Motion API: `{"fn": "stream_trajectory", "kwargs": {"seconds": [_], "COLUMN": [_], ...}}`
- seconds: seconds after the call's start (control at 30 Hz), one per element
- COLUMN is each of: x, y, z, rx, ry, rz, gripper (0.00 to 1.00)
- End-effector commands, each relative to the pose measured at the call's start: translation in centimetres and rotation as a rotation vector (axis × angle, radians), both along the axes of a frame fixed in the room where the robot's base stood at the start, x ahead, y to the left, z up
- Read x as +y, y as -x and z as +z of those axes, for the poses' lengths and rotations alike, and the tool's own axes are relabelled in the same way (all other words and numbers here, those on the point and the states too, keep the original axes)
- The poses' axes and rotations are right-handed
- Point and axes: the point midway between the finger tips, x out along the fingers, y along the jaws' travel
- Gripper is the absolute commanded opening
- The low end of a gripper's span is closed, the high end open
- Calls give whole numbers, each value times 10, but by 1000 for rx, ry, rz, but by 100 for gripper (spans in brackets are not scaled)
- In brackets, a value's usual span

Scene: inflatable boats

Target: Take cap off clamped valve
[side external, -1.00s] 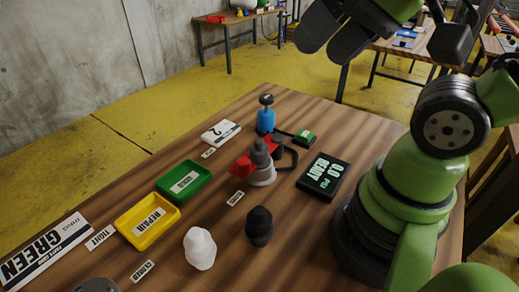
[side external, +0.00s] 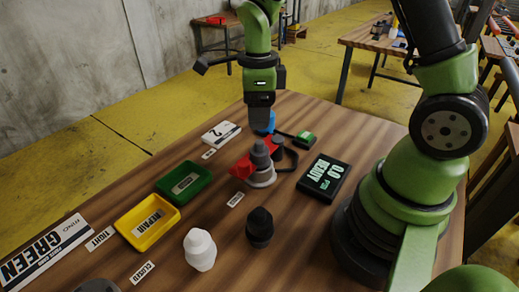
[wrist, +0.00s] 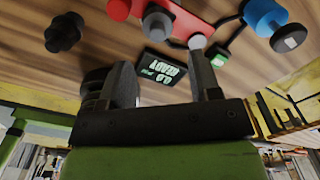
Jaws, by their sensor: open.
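The clamped valve (side external: 261,158) is a grey stepped piece with a pale base, held upright at the red clamp (side external: 242,167) in the middle of the table. In the wrist view the red clamp (wrist: 183,22) and the grey valve top (wrist: 157,24) show at the top edge. My gripper (side external: 262,112) points down, above and behind the valve in the side view, apart from it. In the wrist view my gripper (wrist: 160,62) has its two fingers spread with nothing held between them. I cannot tell the cap apart from the valve body.
A black valve (side external: 259,228) and a white one (side external: 200,250) stand in front. Green (side external: 205,184) and yellow (side external: 174,219) trays lie left. A display box (side external: 335,170) is right. A blue cylinder with a dark top (wrist: 265,17) stands behind, partly hidden by my gripper in the side view.

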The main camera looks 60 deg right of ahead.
Motion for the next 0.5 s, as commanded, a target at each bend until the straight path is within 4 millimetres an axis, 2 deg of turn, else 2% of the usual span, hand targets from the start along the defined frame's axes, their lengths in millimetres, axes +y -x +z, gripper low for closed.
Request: {"fn": "stream_trajectory", "kwargs": {"seconds": [0.1, 0.33, 0.5], "x": [0, 1, 3], "y": [1, 2, 4], "z": [-18, -38, -66], "rx": [5, 3, 5], "ry": [-1, -1, -2], "rz": [2, 3, 3], "gripper": [57, 57, 57]}}
